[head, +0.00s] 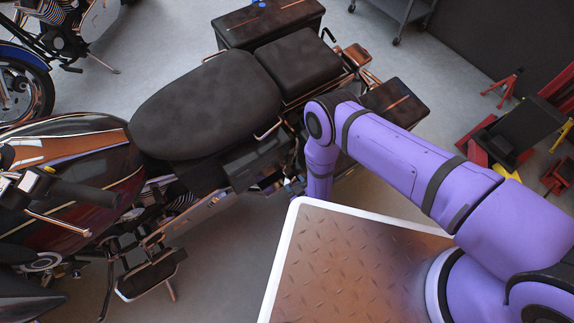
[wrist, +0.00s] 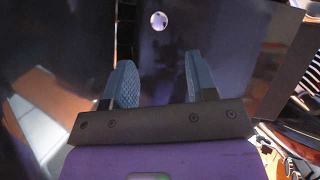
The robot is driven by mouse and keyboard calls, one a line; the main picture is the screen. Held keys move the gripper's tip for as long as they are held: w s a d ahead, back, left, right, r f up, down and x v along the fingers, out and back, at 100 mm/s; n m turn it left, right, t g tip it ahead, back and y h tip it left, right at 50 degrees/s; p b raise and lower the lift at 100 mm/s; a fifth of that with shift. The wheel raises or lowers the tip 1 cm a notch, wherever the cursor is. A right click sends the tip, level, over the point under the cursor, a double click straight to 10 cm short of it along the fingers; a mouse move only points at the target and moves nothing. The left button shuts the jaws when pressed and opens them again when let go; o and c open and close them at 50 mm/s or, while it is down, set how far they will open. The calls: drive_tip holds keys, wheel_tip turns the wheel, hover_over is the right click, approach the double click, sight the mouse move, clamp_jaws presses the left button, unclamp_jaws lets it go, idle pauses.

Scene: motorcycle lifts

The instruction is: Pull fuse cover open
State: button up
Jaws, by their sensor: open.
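The motorcycle's side, below the seat, carries a dark boxy panel (head: 257,160) in the head view; it may be the fuse cover, but I cannot tell for sure. In the wrist view a smooth dark panel (wrist: 215,25) fills the space ahead of my gripper (wrist: 159,75), with a round silver knob or lock (wrist: 159,21) on it. The two blue fingers are apart with nothing between them. The knob lies beyond the fingertips, roughly in line with the gap. In the head view my gripper (head: 293,187) is small and partly hidden by my arm, beside the motorcycle.
The black seat (head: 210,105) and side cases (head: 268,22) sit above and behind the panel. Engine and footrest parts (head: 150,275) stick out at the lower left. Another motorcycle (head: 60,35) stands at the upper left. Red stands (head: 503,88) are at the right.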

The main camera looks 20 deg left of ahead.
sight(285, 169)
drive_tip(key=x, duration=0.9)
drive_tip(key=shift+w+a+f, duration=0.1)
drive_tip(key=shift+w+a, duration=0.05)
drive_tip(key=shift+a, duration=0.05)
drive_tip(key=shift+c, duration=0.2)
clamp_jaws()
